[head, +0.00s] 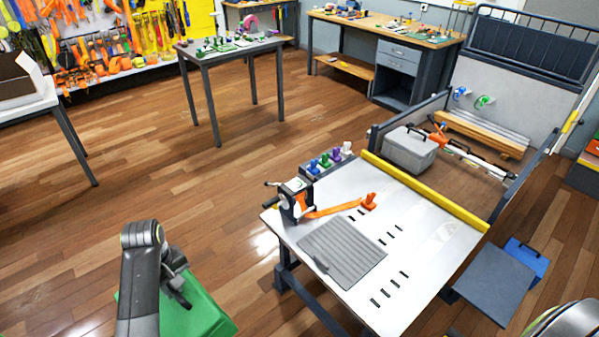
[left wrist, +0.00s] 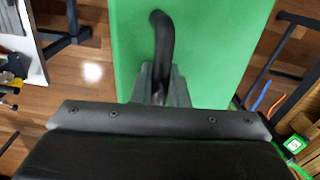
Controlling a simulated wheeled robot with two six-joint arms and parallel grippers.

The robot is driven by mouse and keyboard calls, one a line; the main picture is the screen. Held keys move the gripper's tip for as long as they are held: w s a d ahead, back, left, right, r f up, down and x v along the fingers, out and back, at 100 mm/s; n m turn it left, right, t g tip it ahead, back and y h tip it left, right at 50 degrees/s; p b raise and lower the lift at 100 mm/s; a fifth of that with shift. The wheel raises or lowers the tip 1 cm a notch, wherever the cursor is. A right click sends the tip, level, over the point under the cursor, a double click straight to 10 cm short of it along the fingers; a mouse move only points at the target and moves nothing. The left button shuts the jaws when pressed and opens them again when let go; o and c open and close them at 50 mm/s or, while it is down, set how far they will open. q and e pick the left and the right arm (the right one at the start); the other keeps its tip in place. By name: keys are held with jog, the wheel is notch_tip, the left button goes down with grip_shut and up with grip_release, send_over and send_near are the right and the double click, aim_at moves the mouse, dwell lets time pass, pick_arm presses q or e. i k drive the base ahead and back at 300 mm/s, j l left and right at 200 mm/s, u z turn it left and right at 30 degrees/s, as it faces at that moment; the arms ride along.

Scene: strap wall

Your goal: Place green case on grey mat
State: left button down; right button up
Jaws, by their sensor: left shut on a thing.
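The green case (head: 203,312) hangs at the lower left of the head view, partly hidden by my left arm. My left gripper (head: 178,292) is shut on its black handle. In the left wrist view the green case (left wrist: 215,50) fills the middle, and the black handle (left wrist: 160,40) runs down between the fingers of my left gripper (left wrist: 157,88). The grey mat (head: 342,252) is ribbed and lies bare on the white table. The case is apart from it, to its left and nearer to me. My right gripper does not show.
An orange strap (head: 335,209) runs from a ratchet (head: 297,202) at the table's left edge, behind the mat. A yellow bar (head: 425,190) borders the table's far side. A grey case (head: 408,150) stands beyond it. A blue case (head: 527,260) stands at right beside a dark panel (head: 490,283).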

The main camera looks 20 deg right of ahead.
aim_at(348, 245)
jog(key=i+l+z, duration=0.1)
jog(key=z, duration=0.3)
jog(key=i+z, duration=0.4)
jog(key=i+j+z, duration=0.1)
jog(key=z, duration=0.3)
jog(key=i+z, duration=0.2)
jog(key=z, duration=0.3)
jog(key=i+z, duration=0.2)
jog(key=z, duration=0.25)
